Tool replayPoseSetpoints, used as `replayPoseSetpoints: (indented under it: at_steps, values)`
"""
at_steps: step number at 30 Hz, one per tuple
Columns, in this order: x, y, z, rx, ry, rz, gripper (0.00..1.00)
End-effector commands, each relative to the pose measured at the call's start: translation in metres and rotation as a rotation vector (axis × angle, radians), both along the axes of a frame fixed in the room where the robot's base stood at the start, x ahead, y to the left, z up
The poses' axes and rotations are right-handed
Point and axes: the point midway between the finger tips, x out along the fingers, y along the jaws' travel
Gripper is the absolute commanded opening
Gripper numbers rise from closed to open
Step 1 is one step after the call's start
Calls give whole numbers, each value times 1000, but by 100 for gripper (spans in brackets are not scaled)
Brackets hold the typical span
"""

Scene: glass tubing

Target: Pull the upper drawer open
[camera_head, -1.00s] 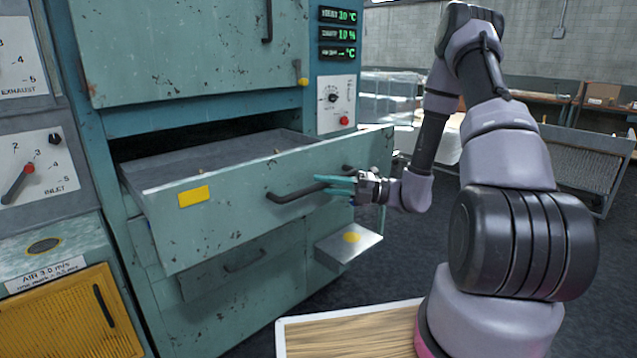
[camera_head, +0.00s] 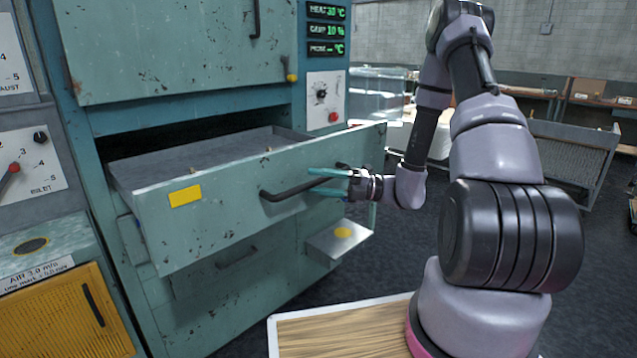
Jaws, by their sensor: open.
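The upper drawer (camera_head: 235,212) is a worn teal drawer with a yellow label. It stands pulled well out of the teal cabinet, and its grey inside (camera_head: 215,160) shows. Its dark bar handle (camera_head: 285,192) runs across the front face. My gripper (camera_head: 318,181) is at the right end of this handle, its teal fingers apart and pointing left, one above the other. The handle's right part is partly hidden by the fingers, and I cannot tell whether they touch it. A lower drawer (camera_head: 215,272) with its own handle is below, shut or nearly so.
A small metal shelf (camera_head: 338,240) with a yellow mark juts out below my gripper. A wood-topped tray or board (camera_head: 345,335) lies in front of the cabinet. A mesh rack (camera_head: 575,160) stands at the right. Dark floor between is clear.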

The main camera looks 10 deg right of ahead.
Motion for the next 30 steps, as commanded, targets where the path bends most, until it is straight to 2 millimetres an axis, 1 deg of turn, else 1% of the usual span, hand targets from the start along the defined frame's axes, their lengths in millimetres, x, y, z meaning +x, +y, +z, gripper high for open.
replayPoseSetpoints:
  at_steps: [2, 5, 8, 15, 19, 24, 30]
  values:
    - [0, -2, 0, 0, 0, 0, 52]
    - [-1, -11, -1, 0, 1, -4, 52]
    - [-4, -28, -4, 1, 1, -6, 52]
    - [-13, -75, -11, 0, -1, -4, 52]
    - [-17, -94, -14, 0, 1, -4, 52]
    - [-19, -105, -15, 0, 0, -1, 52]
    - [-19, -106, -15, 0, 0, 0, 52]
